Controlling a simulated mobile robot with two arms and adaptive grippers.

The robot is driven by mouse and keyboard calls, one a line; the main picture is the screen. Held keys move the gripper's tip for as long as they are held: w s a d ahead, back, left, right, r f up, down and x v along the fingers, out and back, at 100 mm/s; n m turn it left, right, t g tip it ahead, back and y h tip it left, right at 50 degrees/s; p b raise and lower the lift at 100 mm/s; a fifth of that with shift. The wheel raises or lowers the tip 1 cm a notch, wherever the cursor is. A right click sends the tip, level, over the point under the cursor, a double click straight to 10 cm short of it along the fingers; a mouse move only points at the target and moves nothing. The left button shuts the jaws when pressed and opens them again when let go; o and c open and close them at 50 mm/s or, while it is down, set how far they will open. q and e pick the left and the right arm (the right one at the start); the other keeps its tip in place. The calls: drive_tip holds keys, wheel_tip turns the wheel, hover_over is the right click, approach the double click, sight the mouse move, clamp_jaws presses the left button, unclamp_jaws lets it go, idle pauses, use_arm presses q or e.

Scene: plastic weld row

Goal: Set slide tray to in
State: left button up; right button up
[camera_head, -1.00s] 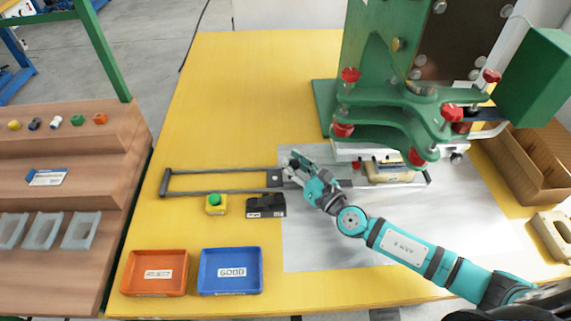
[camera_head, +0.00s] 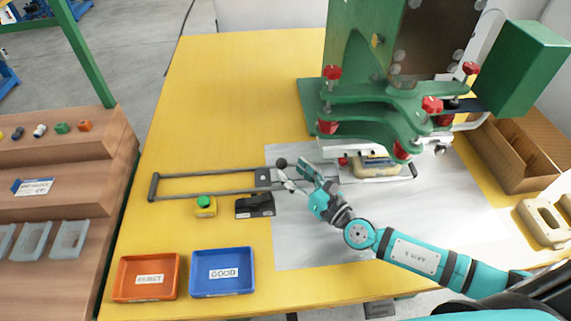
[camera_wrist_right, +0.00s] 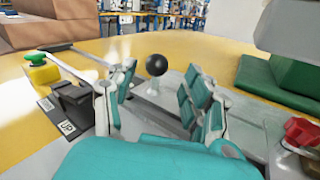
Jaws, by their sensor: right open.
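The slide tray (camera_head: 347,172) is under the green press, with a beige part (camera_head: 374,166) on it. Its rails (camera_head: 205,197) run out to the left over the yellow table. A black ball knob (camera_head: 281,162) stands on a short post left of the press; it also shows in the right wrist view (camera_wrist_right: 156,65). My right gripper (camera_head: 296,174) is open, just right of the knob. In the wrist view the knob appears beyond and between the spread fingers (camera_wrist_right: 158,98), and I see no contact. My left gripper is not in view.
The green press (camera_head: 375,110) with red knobs stands close behind my right arm. A black switch box (camera_head: 255,206) and a green button on a yellow box (camera_head: 205,207) sit in front of the rails. Orange (camera_head: 118,292) and blue (camera_head: 192,286) trays lie near the front edge.

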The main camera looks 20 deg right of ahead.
drive_tip(key=v, duration=0.7)
drive_tip(key=shift+s+d, duration=0.1)
drive_tip(key=shift+s, duration=0.2)
